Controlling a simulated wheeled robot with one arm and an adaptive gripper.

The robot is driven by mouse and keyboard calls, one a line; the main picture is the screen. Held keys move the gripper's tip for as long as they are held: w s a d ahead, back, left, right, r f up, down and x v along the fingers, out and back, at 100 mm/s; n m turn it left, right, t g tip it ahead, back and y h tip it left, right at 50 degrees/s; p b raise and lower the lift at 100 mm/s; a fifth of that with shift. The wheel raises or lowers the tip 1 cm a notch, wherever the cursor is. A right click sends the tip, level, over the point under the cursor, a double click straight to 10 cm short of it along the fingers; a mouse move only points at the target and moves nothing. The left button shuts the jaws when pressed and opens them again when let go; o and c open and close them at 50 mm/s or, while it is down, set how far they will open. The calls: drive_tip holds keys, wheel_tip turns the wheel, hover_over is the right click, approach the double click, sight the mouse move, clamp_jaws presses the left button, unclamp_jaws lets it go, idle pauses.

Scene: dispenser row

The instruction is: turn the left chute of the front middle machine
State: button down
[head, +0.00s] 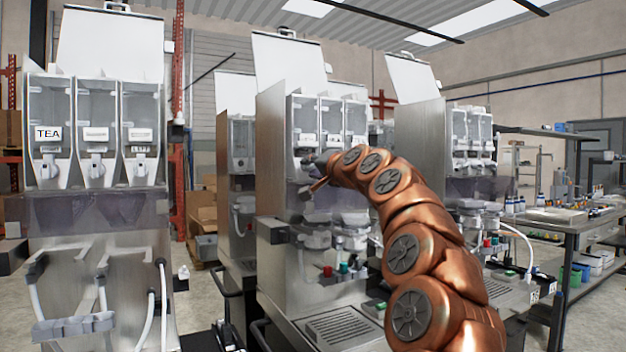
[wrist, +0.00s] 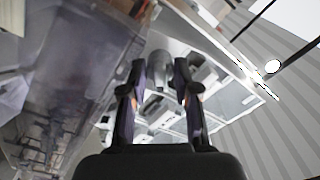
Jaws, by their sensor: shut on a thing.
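The front middle machine (head: 272,170) stands open at the centre of the head view, with three clear canisters in a row. Its left chute is at the foot of the leftmost canister (head: 304,120), largely behind my gripper (head: 317,168) in this view. In the wrist view, my gripper (wrist: 159,76) has one dark finger on each side of a grey rounded chute (wrist: 161,62) and is shut on it. The exact contact at the fingertips is hard to make out.
A machine with a TEA label (head: 97,130) stands at left, and another machine (head: 425,140) stands to the right. A grey workbench (head: 560,218) with bottles and trays is at far right. Chutes and canisters sit close beside my gripper.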

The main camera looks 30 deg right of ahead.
drive_tip(key=n+b, duration=0.3)
drive_tip(key=n, duration=0.2)
drive_tip(key=shift+f+n, duration=0.15)
drive_tip(key=shift+n, duration=0.15)
drive_tip(key=n+b, duration=0.1)
drive_tip(key=n, duration=0.3)
drive_tip(key=shift+d, duration=0.1)
drive_tip(key=shift+n, duration=0.3)
drive_tip(key=c, duration=1.2)
unclamp_jaws()
drive_tip(key=shift+s, duration=0.15)
